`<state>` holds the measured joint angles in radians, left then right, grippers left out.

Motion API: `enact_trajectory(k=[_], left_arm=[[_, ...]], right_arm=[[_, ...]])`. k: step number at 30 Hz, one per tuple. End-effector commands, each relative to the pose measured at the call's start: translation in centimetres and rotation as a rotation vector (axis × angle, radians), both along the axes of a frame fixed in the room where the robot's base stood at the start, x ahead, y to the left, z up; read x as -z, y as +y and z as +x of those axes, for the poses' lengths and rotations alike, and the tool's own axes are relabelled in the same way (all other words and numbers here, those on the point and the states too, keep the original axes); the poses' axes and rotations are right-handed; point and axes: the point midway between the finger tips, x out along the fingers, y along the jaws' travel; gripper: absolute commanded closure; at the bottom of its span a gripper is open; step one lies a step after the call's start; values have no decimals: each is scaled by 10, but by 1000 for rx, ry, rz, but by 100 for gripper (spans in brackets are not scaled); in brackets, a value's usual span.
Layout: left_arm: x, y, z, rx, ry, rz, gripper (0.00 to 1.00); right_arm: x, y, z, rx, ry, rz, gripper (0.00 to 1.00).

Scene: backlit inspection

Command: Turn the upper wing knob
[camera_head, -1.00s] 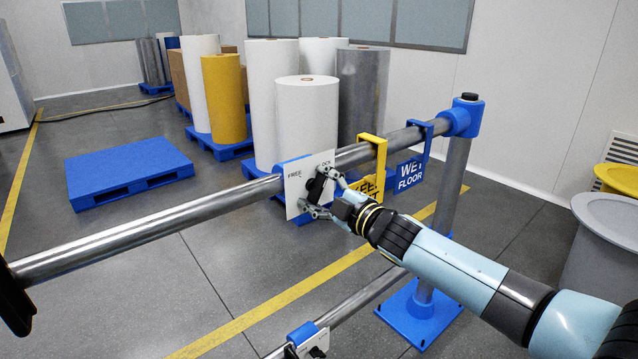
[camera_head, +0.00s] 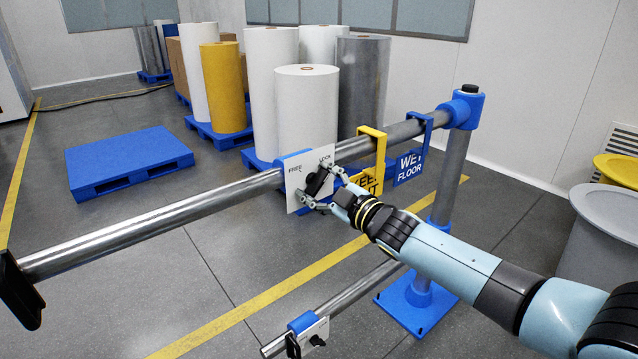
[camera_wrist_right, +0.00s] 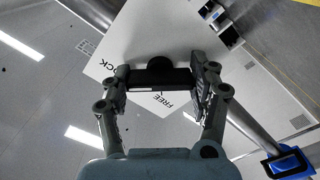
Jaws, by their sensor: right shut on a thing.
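The upper wing knob (camera_head: 318,184) is black and sits on a white plate (camera_head: 295,196) marked FREE and LOCK, on the upper steel rail. In the right wrist view the knob's black wing (camera_wrist_right: 160,78) spans between the fingertips, with its round hub just beyond. My right gripper (camera_head: 321,190) is shut on the knob, one finger at each end of the wing; it also shows in the right wrist view (camera_wrist_right: 160,82). The fingers hide part of the knob in the head view. My left gripper is not in view.
A lower rail carries a second white plate (camera_head: 314,333) with a black knob. Paper rolls and pallets stand behind.

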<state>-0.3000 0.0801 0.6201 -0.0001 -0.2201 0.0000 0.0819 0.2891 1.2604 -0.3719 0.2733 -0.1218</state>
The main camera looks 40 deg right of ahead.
Motion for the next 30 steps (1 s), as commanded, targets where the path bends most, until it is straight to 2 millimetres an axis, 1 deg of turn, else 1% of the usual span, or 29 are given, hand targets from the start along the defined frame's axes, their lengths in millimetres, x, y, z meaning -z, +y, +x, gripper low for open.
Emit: enact_trajectory(k=[2, 3, 8, 15, 19, 23, 30], left_arm=[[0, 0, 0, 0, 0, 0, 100], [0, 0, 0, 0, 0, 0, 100], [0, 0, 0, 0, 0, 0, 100], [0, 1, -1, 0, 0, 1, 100], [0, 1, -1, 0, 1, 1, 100], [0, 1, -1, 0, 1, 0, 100], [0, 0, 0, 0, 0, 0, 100]], right_arm=[[3, 0, -1, 1, 6, 4, 72], [3, 0, -1, 1, 6, 4, 36], [2, 0, -1, 1, 4, 3, 15], [1, 0, -1, 1, 2, 1, 15], [1, -1, -8, 0, 1, 0, 15], [2, -2, -31, -1, 4, 0, 15], [2, -6, -85, -1, 6, 1, 15]])
